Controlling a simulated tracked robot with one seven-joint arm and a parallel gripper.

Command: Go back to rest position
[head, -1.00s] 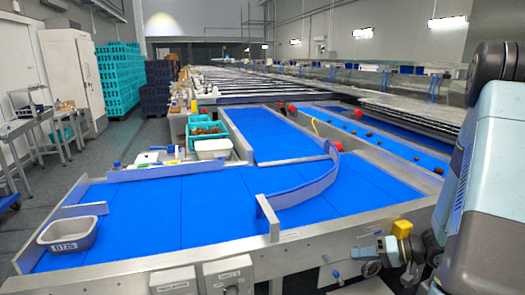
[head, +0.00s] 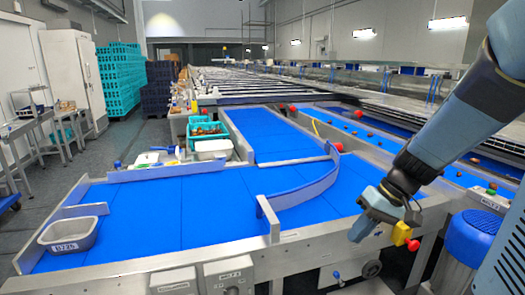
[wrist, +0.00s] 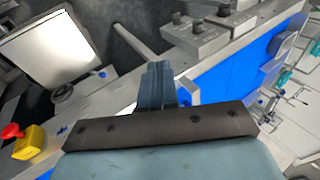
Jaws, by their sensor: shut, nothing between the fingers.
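My gripper (head: 357,236) is at the right in the head view, over the near metal edge of the blue conveyor table (head: 150,215). It is pointing down and to the left, apart from everything around it. In the wrist view my gripper (wrist: 158,66) shows its fingers together, with nothing between them. The conveyor frame and control boxes lie beyond it there.
A grey tray (head: 68,247) sits on the belt's left end. A teal crate (head: 205,138) and a white tub (head: 213,150) stand at the back. A yellow-and-red switch (head: 402,233) is close right of my gripper. A blue motor (head: 472,236) stands further right.

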